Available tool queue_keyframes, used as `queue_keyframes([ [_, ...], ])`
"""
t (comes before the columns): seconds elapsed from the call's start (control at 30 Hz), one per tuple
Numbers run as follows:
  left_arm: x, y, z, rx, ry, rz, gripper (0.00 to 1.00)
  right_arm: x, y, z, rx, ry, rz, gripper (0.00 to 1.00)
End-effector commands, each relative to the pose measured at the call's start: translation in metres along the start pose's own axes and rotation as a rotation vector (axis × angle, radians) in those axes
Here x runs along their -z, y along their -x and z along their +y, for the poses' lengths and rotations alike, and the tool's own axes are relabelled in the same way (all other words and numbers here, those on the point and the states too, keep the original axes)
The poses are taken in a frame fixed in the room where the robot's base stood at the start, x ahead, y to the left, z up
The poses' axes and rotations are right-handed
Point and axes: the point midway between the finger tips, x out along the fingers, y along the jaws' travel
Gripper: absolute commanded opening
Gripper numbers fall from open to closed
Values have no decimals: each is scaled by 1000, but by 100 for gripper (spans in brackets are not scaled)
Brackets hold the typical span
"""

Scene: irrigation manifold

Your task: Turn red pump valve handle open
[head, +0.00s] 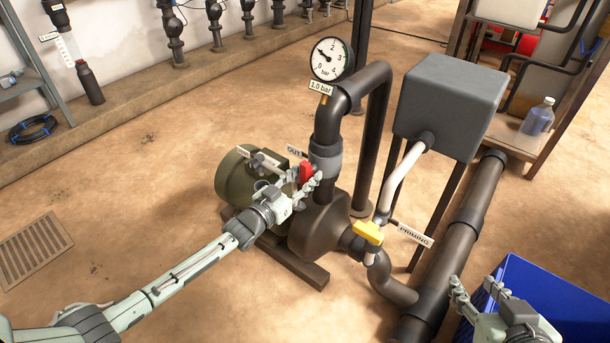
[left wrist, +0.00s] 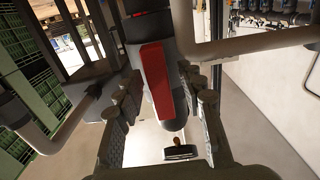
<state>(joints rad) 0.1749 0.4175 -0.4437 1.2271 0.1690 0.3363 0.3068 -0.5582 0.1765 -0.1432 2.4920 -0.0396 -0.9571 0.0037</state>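The red valve handle (head: 305,172) is on the pump's upright pipe, by the tag reading OUT (head: 294,151). My left gripper (head: 297,180) is right at the handle, and its arm covers part of the valve. In the left wrist view the red handle (left wrist: 155,80) lies lengthwise between the spread fingers of my left gripper (left wrist: 160,88). I see no clear grip on it; whether a finger touches it I cannot tell. My right gripper (head: 478,290) is open and empty at the lower right, beside a blue bin.
A yellow valve handle (head: 368,233) sits by the PRIMING tag (head: 415,235). The gauge (head: 331,59) stands above, its label reading 1.0 bar. A grey tank (head: 450,105), thick black pipe (head: 465,225) and blue bin (head: 540,300) crowd the right. The floor at left is open.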

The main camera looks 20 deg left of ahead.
Motion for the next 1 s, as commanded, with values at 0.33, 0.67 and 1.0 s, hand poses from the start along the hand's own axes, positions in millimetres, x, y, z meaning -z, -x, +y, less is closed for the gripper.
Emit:
queue_keyframes([
  [0.33,-2,43,0,0,1,-3,39,0,0,0,0,1,0,40],
  [0.67,-1,106,0,0,0,-2,39,0,0,0,0,0,0,40],
  [1.0,0,120,0,0,-1,0,39,0,0,0,0,0,0,40],
])
